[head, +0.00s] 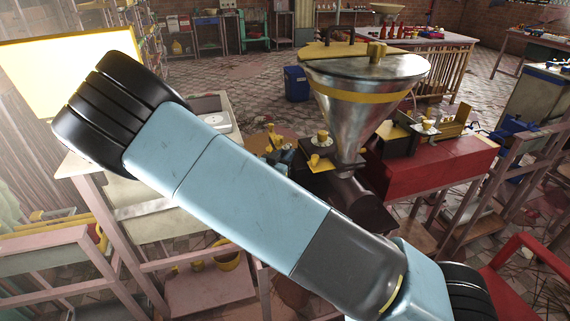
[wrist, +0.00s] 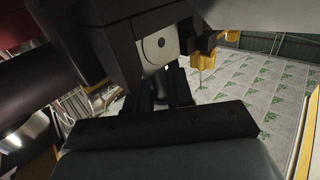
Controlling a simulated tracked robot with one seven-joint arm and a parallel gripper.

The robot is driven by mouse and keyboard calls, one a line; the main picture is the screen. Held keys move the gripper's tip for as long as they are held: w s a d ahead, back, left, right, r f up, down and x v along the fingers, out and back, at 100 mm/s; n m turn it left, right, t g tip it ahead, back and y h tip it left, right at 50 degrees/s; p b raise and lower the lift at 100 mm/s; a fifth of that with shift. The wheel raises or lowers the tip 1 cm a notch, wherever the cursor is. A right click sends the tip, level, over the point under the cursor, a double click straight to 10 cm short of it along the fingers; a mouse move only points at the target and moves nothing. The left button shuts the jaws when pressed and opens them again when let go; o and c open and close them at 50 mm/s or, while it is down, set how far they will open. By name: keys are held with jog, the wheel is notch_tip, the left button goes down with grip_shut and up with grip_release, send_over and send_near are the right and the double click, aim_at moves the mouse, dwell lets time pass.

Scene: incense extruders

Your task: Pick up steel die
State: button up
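A pale grey plate with a rounded lower edge and a small dark hole (wrist: 154,56) shows in the wrist view, set against a dark block; it looks like the steel die. My gripper (wrist: 174,88) reaches up from the bottom centre of the wrist view, its dark fingers just below the plate. I cannot tell whether they touch it, or how far apart the fingers are. In the head view my blue arm crosses the middle, and neither the gripper nor the die can be made out.
A metal hopper (head: 358,115) with a yellow band stands on the extruder, right of my arm. A red bench (head: 440,165) is beside it. A yellow fitting (wrist: 205,62) hangs close right of the plate. Patterned tile floor (wrist: 265,85) is open farther right.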

grip_shut()
jog(key=shift+r, duration=0.1)
